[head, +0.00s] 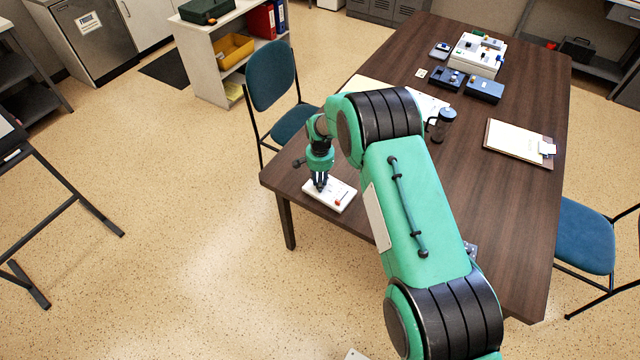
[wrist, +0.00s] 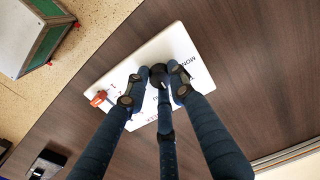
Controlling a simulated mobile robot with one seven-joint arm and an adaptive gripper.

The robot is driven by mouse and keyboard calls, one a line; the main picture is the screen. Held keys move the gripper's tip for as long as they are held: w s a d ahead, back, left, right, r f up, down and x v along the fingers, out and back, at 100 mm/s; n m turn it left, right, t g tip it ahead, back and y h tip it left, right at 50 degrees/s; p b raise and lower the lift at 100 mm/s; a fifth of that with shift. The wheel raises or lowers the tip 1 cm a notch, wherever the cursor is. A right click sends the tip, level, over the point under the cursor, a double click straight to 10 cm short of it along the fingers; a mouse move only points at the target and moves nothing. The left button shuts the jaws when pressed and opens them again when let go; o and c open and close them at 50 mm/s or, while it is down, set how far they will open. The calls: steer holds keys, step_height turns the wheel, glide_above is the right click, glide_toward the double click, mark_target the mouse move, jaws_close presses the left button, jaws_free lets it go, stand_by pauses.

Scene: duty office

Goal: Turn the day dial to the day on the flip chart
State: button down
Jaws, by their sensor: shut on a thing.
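The white dial plate (head: 345,190) lies flat on the near left corner of the dark table; it also shows in the wrist view (wrist: 180,42). My gripper (head: 321,187) points down over its left part. In the wrist view my gripper (wrist: 157,80) has its fingers closed around the dark dial knob (wrist: 158,70). Day lettering, with "MON" partly readable, shows to the right of the knob; other lettering is hidden by the fingers. A red-orange piece (wrist: 98,98) is at the plate's left edge. The dial's set day and a flip chart page cannot be read.
On the table are a dark mug (head: 442,124), a clipboard (head: 518,142), blue boxes (head: 484,90) and a white block (head: 478,55). A blue chair (head: 272,75) stands by the table's left side.

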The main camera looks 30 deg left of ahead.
steer(key=shift+n, duration=0.3)
steer(key=c, duration=1.5)
jaws_free()
steer(key=shift+r, duration=6)
steer(key=shift+r, duration=0.1)
